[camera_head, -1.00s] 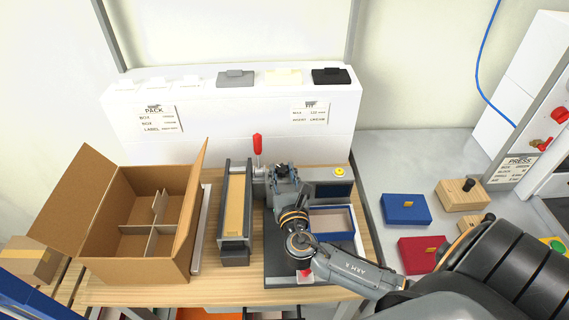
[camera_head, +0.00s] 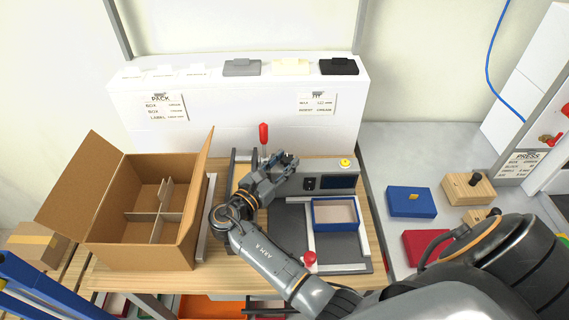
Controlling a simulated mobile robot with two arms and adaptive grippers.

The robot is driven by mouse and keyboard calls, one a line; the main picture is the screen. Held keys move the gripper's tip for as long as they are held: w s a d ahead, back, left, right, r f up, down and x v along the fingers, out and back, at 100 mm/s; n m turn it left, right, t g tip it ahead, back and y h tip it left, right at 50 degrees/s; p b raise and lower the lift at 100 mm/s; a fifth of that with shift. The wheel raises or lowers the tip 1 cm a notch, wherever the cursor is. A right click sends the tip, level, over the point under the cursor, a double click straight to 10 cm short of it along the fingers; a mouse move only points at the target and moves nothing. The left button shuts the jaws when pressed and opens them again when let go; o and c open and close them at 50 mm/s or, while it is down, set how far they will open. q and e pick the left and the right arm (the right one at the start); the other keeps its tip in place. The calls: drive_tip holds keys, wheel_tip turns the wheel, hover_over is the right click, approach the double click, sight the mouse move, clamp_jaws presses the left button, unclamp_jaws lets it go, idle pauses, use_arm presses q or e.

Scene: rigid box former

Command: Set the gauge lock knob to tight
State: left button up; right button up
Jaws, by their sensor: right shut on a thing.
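The gauge station has a grey housing with a dark display (camera_head: 338,181) on a dark base plate. My right gripper (camera_head: 286,162) is at the left end of this housing, pointing away from me. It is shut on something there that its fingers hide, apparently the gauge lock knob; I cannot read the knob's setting. A red ball knob (camera_head: 309,259) stands at the front of the base plate, apart from the gripper. My left gripper is not in view.
A red-handled lever (camera_head: 264,134) stands close behind the gripper. A blue tray (camera_head: 316,224) lies on the base plate. An open divided carton (camera_head: 100,222) is at left. Blue (camera_head: 410,202) and red (camera_head: 425,243) blocks lie on the right-hand table.

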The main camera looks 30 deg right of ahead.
drive_tip(key=shift+m+g, duration=0.3)
drive_tip(key=shift+g, duration=0.2)
drive_tip(key=o, duration=1.2)
drive_tip(key=shift+c, duration=0.2)
